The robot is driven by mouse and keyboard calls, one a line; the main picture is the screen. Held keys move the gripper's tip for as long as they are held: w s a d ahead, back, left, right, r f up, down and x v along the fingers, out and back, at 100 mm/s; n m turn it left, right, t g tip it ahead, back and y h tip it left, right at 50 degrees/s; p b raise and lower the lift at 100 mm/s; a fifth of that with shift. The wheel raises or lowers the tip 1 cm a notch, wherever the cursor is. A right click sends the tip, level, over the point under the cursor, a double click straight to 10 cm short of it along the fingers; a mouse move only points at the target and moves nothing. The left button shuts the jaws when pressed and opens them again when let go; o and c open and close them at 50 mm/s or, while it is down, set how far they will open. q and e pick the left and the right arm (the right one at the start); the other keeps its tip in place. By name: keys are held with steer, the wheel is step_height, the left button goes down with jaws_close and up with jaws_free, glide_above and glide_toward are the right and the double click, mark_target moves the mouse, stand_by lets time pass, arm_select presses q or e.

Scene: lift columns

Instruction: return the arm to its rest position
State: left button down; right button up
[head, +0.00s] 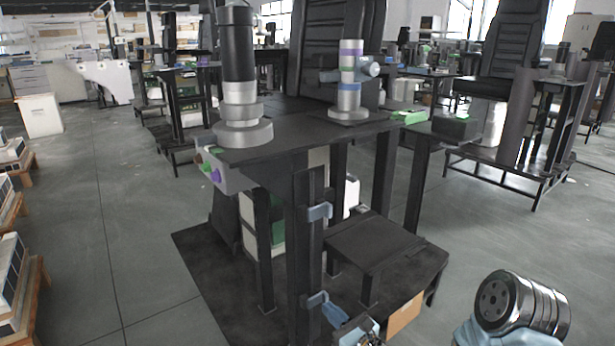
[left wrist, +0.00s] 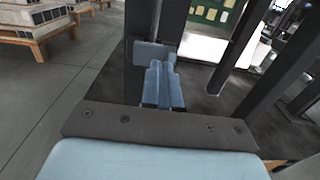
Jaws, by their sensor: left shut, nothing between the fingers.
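My left gripper (head: 333,314) is low at the bottom centre of the head view, beside the front post of the dark workstation. Its blue fingers are together with nothing between them. In the left wrist view the shut fingers (left wrist: 164,86) point at a dark post (left wrist: 166,14) with a small blue bracket (left wrist: 154,52) on it. I cannot tell whether the fingertips touch the bracket. Most of the left arm is out of the picture. My right gripper is not in view.
The workstation's dark table (head: 310,140) carries a tall black-and-silver column (head: 238,60) and a shorter banded one (head: 350,80). A low dark step (head: 375,240) stands right of the post. An upper blue bracket (head: 320,212) sticks out. Open grey floor (head: 110,230) lies left.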

arm_select(q)
steer(key=shift+s+d, duration=0.1)
steer(key=shift+s, duration=0.1)
steer(key=s+a+f+n+g+h+p, duration=0.1)
steer(key=s+a+f+n+g, duration=0.4)
steer(key=a+f, duration=0.4)
steer(key=s+a+f+n+g+h+p, duration=0.1)
steer(key=s+a+f+n+g+h, duration=0.1)
steer(key=s+a+f+g, duration=0.6)
steer(key=s+f+n+h+p, duration=0.1)
steer(key=s+n+h, duration=0.4)
steer(key=n, duration=0.7)
steer(key=s+f+n+g+h+p, duration=0.1)
steer(key=s+f+n+h, duration=0.2)
steer(key=s+n+h, duration=0.3)
steer(key=n, duration=0.5)
steer(key=shift+s+a+n+h, duration=0.25)
steer(key=shift+a+n+h, duration=0.05)
steer(key=shift+a+n, duration=0.1)
